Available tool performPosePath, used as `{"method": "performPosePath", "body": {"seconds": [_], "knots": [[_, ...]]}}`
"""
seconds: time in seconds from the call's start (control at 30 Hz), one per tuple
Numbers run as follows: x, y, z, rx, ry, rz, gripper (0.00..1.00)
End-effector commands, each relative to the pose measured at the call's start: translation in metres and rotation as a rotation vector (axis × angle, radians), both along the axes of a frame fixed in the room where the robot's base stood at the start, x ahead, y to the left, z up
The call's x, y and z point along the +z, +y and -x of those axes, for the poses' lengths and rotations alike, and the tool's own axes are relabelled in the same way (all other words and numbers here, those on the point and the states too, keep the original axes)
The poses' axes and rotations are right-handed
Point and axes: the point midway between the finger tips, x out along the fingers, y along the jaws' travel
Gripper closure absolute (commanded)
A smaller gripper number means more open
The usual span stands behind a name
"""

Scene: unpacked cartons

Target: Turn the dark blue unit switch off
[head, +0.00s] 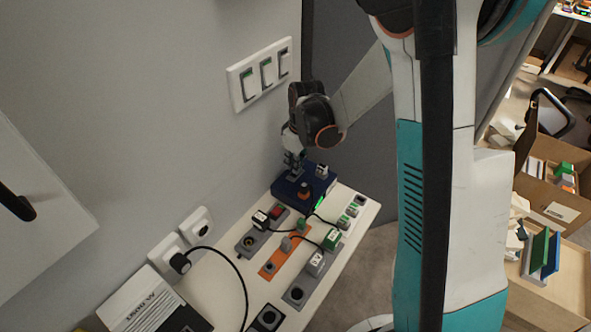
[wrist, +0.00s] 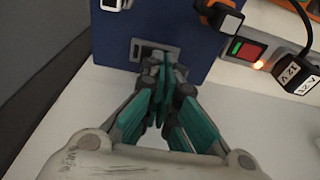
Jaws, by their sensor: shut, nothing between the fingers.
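The dark blue unit (head: 317,189) stands at the far end of the white shelf in the head view, near the wall. It also shows in the wrist view (wrist: 200,62) as a blue face. A grey-framed switch (wrist: 137,48) is set in that face; its rocker is partly hidden by my fingers, and I cannot tell its position. My gripper (wrist: 163,62) is shut and empty, its fingertips right beside the switch, over its right part. I cannot tell whether they touch it. In the head view my gripper (head: 292,166) points down at the left part of the unit.
An orange power strip (head: 272,266), a grey strip with a red switch (wrist: 242,50) and several plugs with black cables crowd the shelf (head: 215,298). A three-rocker wall switch (head: 260,73) is above. Open cartons (head: 552,185) stand at right.

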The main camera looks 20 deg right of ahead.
Motion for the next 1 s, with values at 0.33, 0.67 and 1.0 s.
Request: {"method": "performPosePath", "body": {"seconds": [0.33, 0.67, 1.0], "knots": [[0.028, 0.000, 0.000, 0.000, 0.000, 0.000, 1.00], [0.049, 0.000, 0.000, 0.000, 0.000, 0.000, 1.00], [0.049, 0.000, 0.000, 0.000, 0.000, 0.000, 1.00]]}}
